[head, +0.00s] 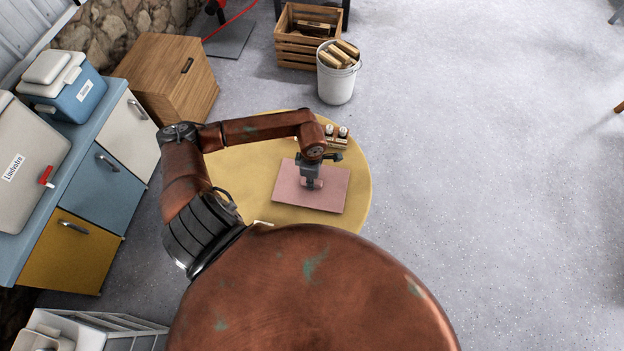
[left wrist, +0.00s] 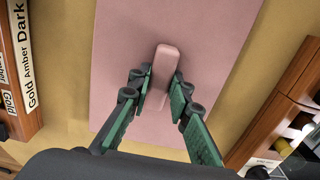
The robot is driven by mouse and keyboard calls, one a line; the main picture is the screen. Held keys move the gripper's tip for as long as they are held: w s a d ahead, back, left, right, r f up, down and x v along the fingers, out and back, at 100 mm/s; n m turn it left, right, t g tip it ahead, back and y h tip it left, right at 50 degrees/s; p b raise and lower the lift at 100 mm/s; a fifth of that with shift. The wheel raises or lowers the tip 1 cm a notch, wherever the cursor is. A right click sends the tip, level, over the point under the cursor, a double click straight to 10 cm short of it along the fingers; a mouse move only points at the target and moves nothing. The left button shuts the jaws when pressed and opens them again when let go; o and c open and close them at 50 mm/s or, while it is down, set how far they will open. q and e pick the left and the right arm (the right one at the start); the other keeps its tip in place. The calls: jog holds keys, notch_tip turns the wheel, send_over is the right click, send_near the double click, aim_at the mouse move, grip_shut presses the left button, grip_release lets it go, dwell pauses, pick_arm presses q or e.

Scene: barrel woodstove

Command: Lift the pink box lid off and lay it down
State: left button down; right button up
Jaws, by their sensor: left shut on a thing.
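The pink lid (head: 332,192) is a flat rectangle over the yellow round table. It also fills the middle of the left wrist view (left wrist: 122,45). A raised pink bar handle (left wrist: 164,72) stands at its centre. My left gripper (head: 312,185) points down at the lid's middle. In the left wrist view its green-padded fingers (left wrist: 162,90) are closed on both sides of the handle. The lid hides whatever is below it, so I cannot tell whether it rests on a box or hangs clear. My right gripper is not in view.
The yellow table (head: 240,165) has bare room left of the lid. A wooden rack with small bottles (head: 337,138) stands behind the lid. A wooden piece with "Dark", "Amber" and "Gold" labels (left wrist: 22,70) is at the left wrist view's edge. A white bucket of wood (head: 337,80) stands beyond.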

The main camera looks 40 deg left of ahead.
pick_arm(q)
jog(key=c, duration=1.7)
grip_release()
jog(key=shift+f, duration=0.1)
notch_tip(320, 180, up, 12)
jog(key=shift+r, duration=0.1)
